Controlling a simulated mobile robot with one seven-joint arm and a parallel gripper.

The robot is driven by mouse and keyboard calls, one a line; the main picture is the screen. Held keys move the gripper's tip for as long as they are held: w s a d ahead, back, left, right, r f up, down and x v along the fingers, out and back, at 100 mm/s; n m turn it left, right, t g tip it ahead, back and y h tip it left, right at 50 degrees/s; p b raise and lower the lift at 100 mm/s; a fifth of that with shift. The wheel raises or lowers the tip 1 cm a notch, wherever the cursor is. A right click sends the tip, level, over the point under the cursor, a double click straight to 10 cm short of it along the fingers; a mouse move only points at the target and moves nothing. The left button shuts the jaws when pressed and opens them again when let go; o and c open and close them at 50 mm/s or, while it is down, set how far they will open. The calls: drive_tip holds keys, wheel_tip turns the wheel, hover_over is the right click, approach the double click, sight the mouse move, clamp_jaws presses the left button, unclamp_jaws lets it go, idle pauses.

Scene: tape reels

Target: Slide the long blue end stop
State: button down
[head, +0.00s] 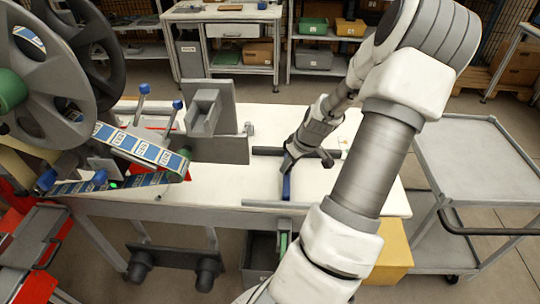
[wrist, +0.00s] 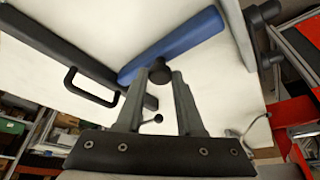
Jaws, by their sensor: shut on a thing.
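The long blue end stop (wrist: 185,43) is a straight bar lying on the white tabletop, slanted in the wrist view. A dark round knob (wrist: 160,69) stands at its near edge. My gripper (wrist: 159,80) has its two fingers on either side of the knob and is shut on it. In the head view, part of the blue end stop (head: 287,187) shows as a dark blue strip just below my gripper (head: 291,162). My gripper and arm hide the rest of it there.
A grey upright plate with a block (head: 204,112) stands left of my gripper. Large reels (head: 70,75) and a labelled tape (head: 140,147) are further left. A grey strip (head: 262,204) lies along the table's front edge. A grey cart (head: 475,155) stands at right. The wrist view shows a black handle (wrist: 92,98).

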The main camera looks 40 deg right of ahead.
drive_tip(key=shift+s+d, duration=0.45)
drive_tip(key=shift+s, duration=0.1)
drive_tip(key=c, duration=0.5)
unclamp_jaws()
drive_tip(key=shift+c, duration=0.2)
drive_tip(key=p+v, duration=0.4)
drive_tip(key=v, duration=1.3)
drive_tip(key=shift+r+p, duration=0.15)
drive_tip(key=shift+p, duration=0.25)
